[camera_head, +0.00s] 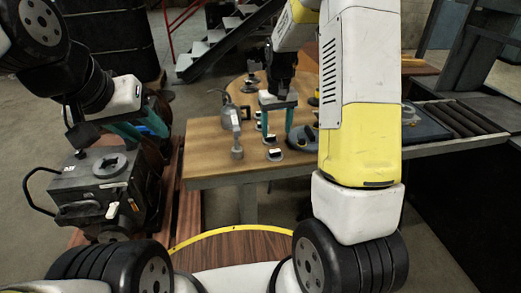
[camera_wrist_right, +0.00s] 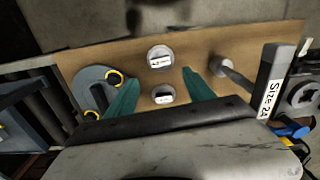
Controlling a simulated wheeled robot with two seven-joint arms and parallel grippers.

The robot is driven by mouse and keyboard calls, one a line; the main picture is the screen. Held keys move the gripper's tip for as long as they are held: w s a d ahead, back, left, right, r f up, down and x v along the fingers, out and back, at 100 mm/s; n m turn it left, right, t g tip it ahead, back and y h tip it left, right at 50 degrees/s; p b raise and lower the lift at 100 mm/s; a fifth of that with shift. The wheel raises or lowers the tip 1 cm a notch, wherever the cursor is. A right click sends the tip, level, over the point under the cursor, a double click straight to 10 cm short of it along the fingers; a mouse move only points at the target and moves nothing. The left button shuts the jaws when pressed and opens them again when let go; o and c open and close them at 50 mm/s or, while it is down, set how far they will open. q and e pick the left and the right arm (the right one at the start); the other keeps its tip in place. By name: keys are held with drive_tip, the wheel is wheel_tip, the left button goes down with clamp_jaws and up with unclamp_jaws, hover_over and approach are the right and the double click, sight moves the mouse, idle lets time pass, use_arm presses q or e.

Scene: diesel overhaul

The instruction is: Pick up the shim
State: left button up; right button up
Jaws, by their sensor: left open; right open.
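Several small round grey pieces with white labels stand on the wooden table; which one is the shim I cannot tell. In the head view one sits near the front edge (camera_head: 274,154) and another just behind it (camera_head: 270,140). My right gripper (camera_head: 277,117) is open with its teal fingers pointing down over this row. In the right wrist view, one labelled piece (camera_wrist_right: 163,97) appears between the open fingers (camera_wrist_right: 160,88), and another labelled piece (camera_wrist_right: 160,58) lies beyond the fingertips. Neither is held. My left gripper (camera_head: 138,129) is open and empty, away from the table at the left.
A grey upright tool (camera_head: 237,152) stands left of the row; a "Size 24" block (camera_wrist_right: 273,80) is at the wrist view's right. A grey part with yellow pieces (camera_wrist_right: 95,88) lies on the other side. A dark machine (camera_head: 95,190) sits below my left gripper.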

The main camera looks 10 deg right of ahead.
sight(275, 150)
drive_tip(key=shift+f, duration=0.5)
wheel_tip(275, 150, down, 8)
drive_tip(key=shift+s+a+r, duration=0.1)
drive_tip(key=shift+a+r, duration=0.05)
drive_tip(key=shift+r, duration=0.1)
clamp_jaws()
